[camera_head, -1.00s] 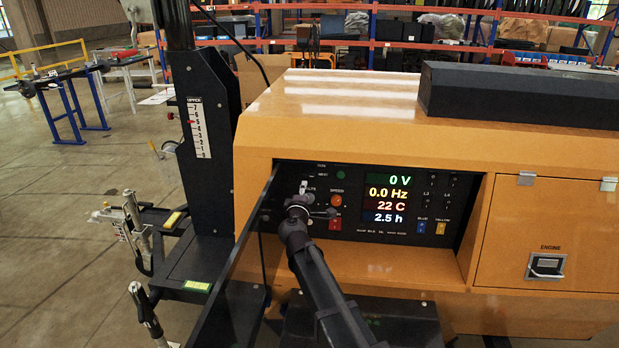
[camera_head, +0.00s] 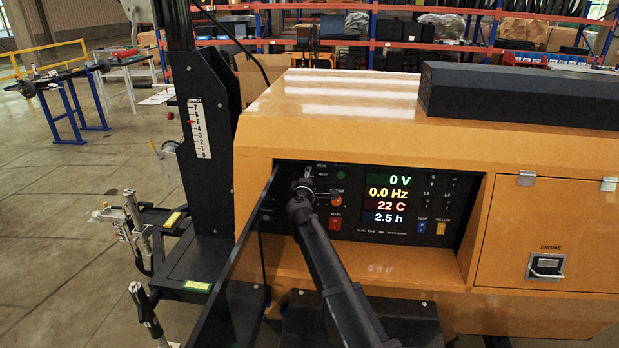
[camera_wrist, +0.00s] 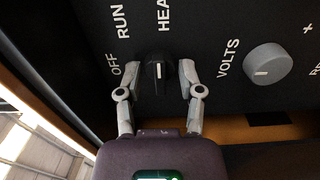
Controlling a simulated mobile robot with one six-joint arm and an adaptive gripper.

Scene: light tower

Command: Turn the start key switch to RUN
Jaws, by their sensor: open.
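The start key switch (camera_wrist: 157,74) is a black knob with a pale mark, in the middle of the wrist view. The labels OFF (camera_wrist: 115,68), RUN (camera_wrist: 121,22) and a partly cut-off HEA... surround it. I cannot tell surely which label the mark points at. My gripper (camera_wrist: 160,68) is open, with one finger on each side of the knob; small gaps seem to remain. In the head view my gripper (camera_head: 304,186) is at the left part of the control panel (camera_head: 398,233) and hides the switch.
A grey VOLTS knob (camera_wrist: 267,65) sits to the right in the wrist view. In the head view, a lit display (camera_head: 388,200) reads 0 V and 0.0 Hz. A red switch (camera_head: 335,223) and an orange lamp (camera_head: 337,199) are close to my gripper. A dark panel edge (camera_head: 238,285) stands left of my arm.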

